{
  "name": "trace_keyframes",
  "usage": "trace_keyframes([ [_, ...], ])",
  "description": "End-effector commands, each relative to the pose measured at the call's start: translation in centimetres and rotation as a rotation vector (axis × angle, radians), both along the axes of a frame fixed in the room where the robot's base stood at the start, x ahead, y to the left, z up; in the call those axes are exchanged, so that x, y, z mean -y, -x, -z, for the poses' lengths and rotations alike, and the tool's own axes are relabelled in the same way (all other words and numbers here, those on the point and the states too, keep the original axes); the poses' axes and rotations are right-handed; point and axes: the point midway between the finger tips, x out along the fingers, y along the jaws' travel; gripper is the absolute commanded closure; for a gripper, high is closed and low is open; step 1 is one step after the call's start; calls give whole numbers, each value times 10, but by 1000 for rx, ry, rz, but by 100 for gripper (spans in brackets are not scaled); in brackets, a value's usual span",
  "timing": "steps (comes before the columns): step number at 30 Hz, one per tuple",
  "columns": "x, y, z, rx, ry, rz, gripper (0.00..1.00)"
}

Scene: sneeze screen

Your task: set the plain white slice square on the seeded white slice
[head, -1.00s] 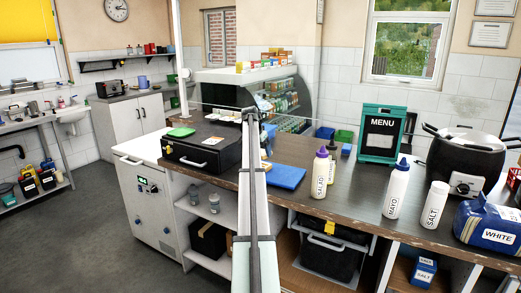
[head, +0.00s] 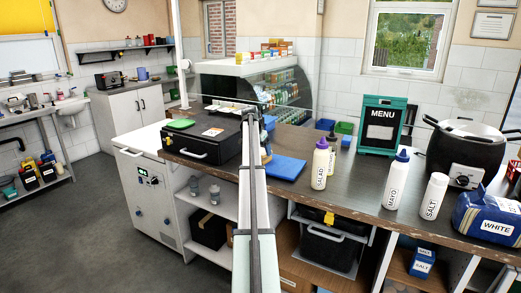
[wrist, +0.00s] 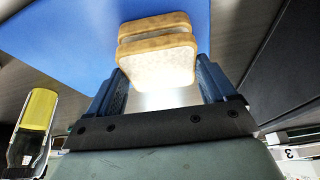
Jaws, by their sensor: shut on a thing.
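My gripper (wrist: 158,78) shows in the wrist view with a blue finger on each side of a pale, brown-crusted bread slice (wrist: 161,68), and it is shut on this slice. The slice's pale face shows no clear seeds. A second brown-crusted slice (wrist: 152,24) lies just beyond it over the blue board (wrist: 70,40). A narrow gap shows between the two, but I cannot tell if they touch at any point. Seeds on the second slice cannot be made out. In the head view my arm hides the gripper and both slices; part of the blue board (head: 288,168) shows.
A black box with a drawer (head: 205,141) stands left of the board. To the right are a salad bottle (head: 320,166), a mayo bottle (head: 394,182), a salt bottle (head: 432,196) and a black pot (head: 464,153). A menu stand (head: 381,128) is behind. Counter between board and bottles is narrow.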

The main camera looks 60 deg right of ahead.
Motion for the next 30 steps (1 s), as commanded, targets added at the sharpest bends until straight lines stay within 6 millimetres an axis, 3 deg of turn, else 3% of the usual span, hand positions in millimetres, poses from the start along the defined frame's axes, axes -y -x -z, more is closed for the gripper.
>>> trace_keyframes([
  [30,0,0,11,0,0,0,45],
])
